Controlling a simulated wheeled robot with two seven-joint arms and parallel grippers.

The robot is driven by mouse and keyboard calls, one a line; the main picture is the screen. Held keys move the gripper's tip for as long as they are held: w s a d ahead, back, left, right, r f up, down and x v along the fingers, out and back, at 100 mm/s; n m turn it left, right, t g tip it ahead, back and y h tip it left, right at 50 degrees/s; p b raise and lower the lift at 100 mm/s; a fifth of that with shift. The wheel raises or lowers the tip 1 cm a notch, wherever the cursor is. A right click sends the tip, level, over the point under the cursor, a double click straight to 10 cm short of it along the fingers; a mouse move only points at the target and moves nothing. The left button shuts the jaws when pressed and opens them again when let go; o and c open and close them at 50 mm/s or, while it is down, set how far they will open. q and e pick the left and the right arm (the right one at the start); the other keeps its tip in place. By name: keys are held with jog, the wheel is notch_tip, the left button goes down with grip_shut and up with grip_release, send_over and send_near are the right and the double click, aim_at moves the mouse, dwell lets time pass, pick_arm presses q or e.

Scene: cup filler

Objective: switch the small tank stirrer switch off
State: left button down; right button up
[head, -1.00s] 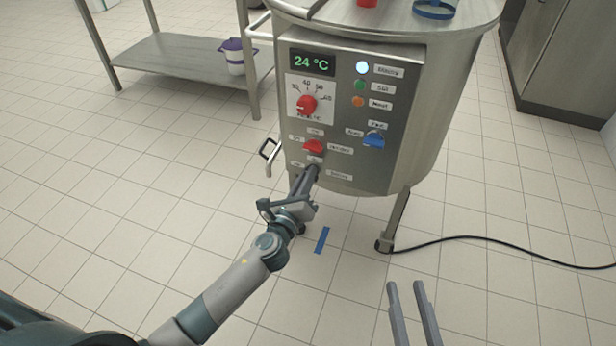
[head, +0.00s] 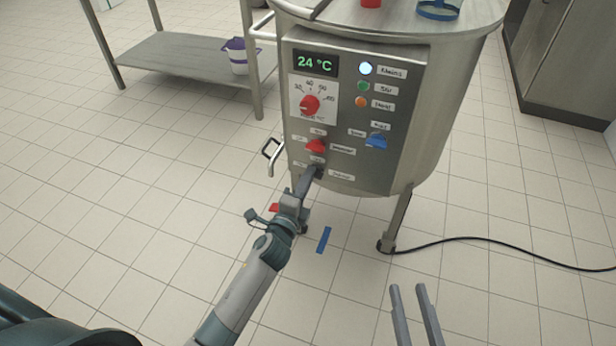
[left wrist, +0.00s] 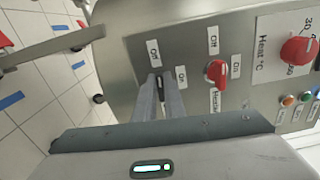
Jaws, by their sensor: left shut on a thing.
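The tank's steel control panel (head: 350,120) faces me. The small stirrer switch is at its lowest row, beside the label that seems to read stirrer (head: 341,177). My left gripper (head: 313,171) reaches up to it, shut on its dark knob. In the left wrist view the fingertips (left wrist: 158,90) close around the dark knob (left wrist: 160,80), between an Off label (left wrist: 153,53) and an On label (left wrist: 181,77). The fingers hide most of the knob, so I cannot tell its setting. My right gripper (head: 408,288) is open and empty, low in front of the tank.
A red heater knob (head: 316,147) sits just above my left fingers. A blue knob (head: 377,140) and a red temperature dial (head: 309,104) are higher. A black cable (head: 480,239) runs right along the floor. A steel shelf (head: 185,59) stands at the back left.

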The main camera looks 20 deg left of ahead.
pick_arm(q)
jog(key=shift+n, duration=0.4)
pick_arm(e)
jog(key=shift+f+g, duration=0.3)
jog(key=shift+f, duration=0.05)
pick_arm(q)
jog(key=c, duration=1.8)
grip_release()
jog(key=shift+f, duration=0.1)
jog(key=shift+c, duration=0.2)
pick_arm(e)
jog(key=shift+a, duration=0.1)
pick_arm(q)
jog(key=shift+s, duration=0.1)
